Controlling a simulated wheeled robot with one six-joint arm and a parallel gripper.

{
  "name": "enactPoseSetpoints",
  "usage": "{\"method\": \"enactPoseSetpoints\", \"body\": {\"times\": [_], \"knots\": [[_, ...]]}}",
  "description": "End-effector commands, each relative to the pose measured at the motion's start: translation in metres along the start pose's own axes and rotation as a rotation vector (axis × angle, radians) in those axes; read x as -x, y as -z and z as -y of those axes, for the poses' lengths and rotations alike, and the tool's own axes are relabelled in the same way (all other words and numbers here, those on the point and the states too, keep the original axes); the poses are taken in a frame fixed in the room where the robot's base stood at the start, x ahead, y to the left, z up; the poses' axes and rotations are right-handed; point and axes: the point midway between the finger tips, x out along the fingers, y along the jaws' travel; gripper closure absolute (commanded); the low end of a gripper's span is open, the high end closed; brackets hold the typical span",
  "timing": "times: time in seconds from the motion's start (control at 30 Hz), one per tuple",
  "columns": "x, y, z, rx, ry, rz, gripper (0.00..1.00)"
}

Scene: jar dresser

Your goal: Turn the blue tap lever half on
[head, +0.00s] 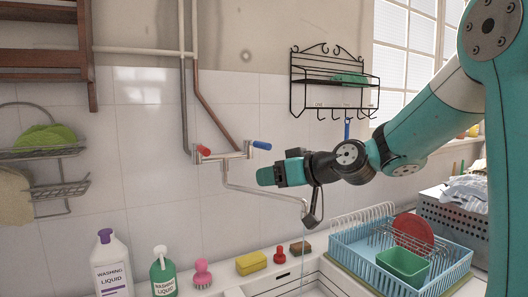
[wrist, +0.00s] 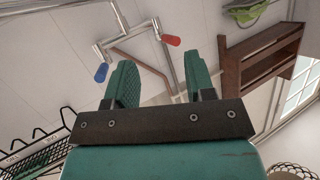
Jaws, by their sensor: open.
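The wall tap (head: 224,158) has a blue lever (head: 262,145) on its right end, pointing right, and a red lever (head: 204,150) on its left. My gripper (head: 264,177) shows just below the blue lever in the head view, apart from it in the picture. In the wrist view my gripper (wrist: 158,68) is open with nothing between its fingers. There the blue lever (wrist: 101,73) lies just left of the left finger, and the red lever (wrist: 171,40) shows beyond the gap. Depth between finger and lever is hard to tell.
The spout (head: 265,193) runs right below my gripper; a thin pale line, perhaps water, hangs beneath its end. A black wire rack (head: 308,96) hangs at upper right. A blue dish rack (head: 370,262) stands at lower right. Bottles and a yellow sponge (head: 251,263) line the counter.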

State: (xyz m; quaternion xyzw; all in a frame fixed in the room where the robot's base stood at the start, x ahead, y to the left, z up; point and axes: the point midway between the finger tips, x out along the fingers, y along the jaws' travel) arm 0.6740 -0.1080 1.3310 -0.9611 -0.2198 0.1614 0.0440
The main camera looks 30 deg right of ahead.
Motion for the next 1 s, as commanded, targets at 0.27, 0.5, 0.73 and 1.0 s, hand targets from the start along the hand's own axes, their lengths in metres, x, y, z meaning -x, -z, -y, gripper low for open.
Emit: {"method": "enactPoseSetpoints", "body": {"times": [0.27,0.5,0.73,1.0], "knots": [[0.042,0.034,-0.097,0.279,-0.306,-0.274,0.5],[0.027,0.046,-0.107,0.306,-0.329,-0.288,0.5],[-0.019,0.065,-0.12,0.305,-0.328,-0.286,0.5],[-0.074,0.084,-0.136,0.305,-0.327,-0.287,0.5]]}}
